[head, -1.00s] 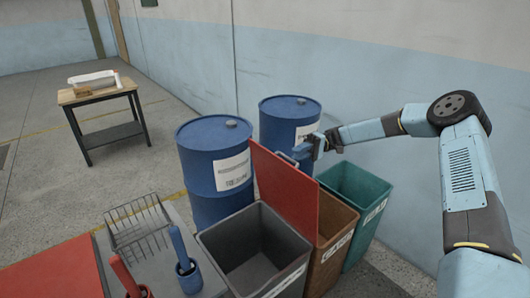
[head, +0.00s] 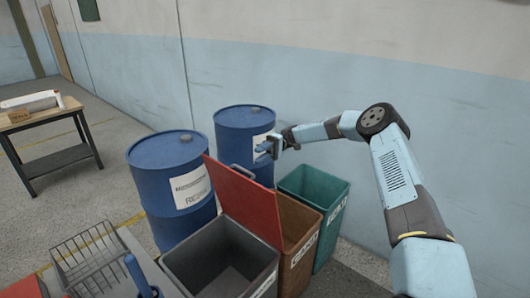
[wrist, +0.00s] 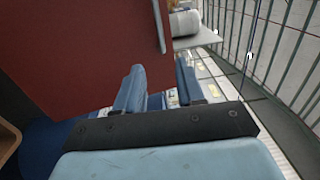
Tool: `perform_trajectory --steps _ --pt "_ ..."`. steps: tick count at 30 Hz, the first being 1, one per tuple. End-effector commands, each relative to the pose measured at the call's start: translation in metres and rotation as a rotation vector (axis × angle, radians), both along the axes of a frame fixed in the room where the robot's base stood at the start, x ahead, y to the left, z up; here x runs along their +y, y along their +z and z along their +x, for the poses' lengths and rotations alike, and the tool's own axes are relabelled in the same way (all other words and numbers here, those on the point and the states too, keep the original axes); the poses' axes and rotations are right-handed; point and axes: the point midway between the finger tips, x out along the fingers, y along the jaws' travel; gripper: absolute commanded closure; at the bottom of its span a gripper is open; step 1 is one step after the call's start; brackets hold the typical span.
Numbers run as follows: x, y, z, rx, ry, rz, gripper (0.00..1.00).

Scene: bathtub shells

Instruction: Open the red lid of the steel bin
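The grey steel bin (head: 218,256) stands in the lower middle of the head view, its mouth uncovered and its inside looking empty. Its red lid (head: 248,200) is raised, standing steeply on the bin's right side. A grey handle (head: 241,170) is at the lid's upper edge. My gripper (head: 266,149) is just behind and right of that edge. In the wrist view the lid (wrist: 80,45) fills the upper left, with its handle (wrist: 158,25) ahead of my gripper (wrist: 160,66). The two blue fingers are apart with nothing seen between them.
A brown bin (head: 298,245) and a green bin (head: 327,200) stand right of the grey bin. Blue drums (head: 160,160) (head: 232,118) stand behind. A wire rack (head: 88,258) is at lower left, a wooden table (head: 38,118) farther back. Floor is clear between table and drums.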

Motion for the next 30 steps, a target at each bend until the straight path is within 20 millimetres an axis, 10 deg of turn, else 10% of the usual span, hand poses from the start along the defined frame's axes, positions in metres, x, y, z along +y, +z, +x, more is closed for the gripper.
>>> perform_trajectory --steps 12,30 --pt "-0.015 -0.002 0.028 0.000 0.012 0.000 0.62" --pt "-0.008 0.028 0.014 -0.064 0.027 -0.111 0.62"
